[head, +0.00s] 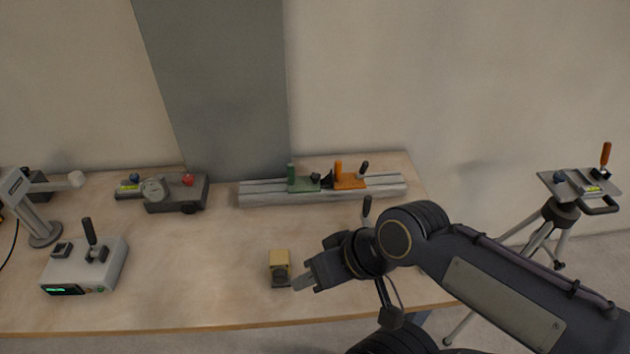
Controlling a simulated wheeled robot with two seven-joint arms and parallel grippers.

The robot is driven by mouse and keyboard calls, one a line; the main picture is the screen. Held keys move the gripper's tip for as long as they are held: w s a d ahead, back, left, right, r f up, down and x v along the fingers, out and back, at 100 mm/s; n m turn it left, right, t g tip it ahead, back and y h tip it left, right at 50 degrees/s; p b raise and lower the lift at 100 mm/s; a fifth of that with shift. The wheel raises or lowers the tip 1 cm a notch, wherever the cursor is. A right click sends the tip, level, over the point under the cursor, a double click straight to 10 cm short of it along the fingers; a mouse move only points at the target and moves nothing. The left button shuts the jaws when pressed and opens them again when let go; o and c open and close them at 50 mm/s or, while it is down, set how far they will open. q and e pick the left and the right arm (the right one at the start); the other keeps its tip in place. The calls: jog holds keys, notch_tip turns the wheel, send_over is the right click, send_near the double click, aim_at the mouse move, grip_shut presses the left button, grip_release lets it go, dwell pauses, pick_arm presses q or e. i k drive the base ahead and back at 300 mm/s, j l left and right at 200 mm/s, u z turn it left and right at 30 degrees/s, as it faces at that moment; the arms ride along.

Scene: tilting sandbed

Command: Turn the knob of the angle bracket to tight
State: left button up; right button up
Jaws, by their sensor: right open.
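My right gripper (304,282) is over the front part of the bench, its fingers pointing left. It is open and nothing shows between its fingers. Just left of the fingertips stands a small tan block (280,262) with a dark front face; whether they touch is hard to tell. No part is clearly recognisable as the angle bracket, and its knob and setting cannot be read. A black handle (367,206) rises behind my right arm, which hides what it is fixed to. My left gripper is not in view.
A grey rail (262,198) with a green carriage (303,185) and an orange carriage (350,182) lies at the back. A grey box (112,262) with a lever and a grey stand (40,212) are left. A tripod (562,212) stands right. The bench's middle is clear.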

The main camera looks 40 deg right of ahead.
aim_at(315, 177)
jog(key=z, duration=1.3)
jog(key=i+l+u, duration=0.2)
jog(key=u, duration=0.2)
jog(key=i+l+u, duration=0.2)
jog(key=u, duration=0.2)
jog(key=l, duration=0.1)
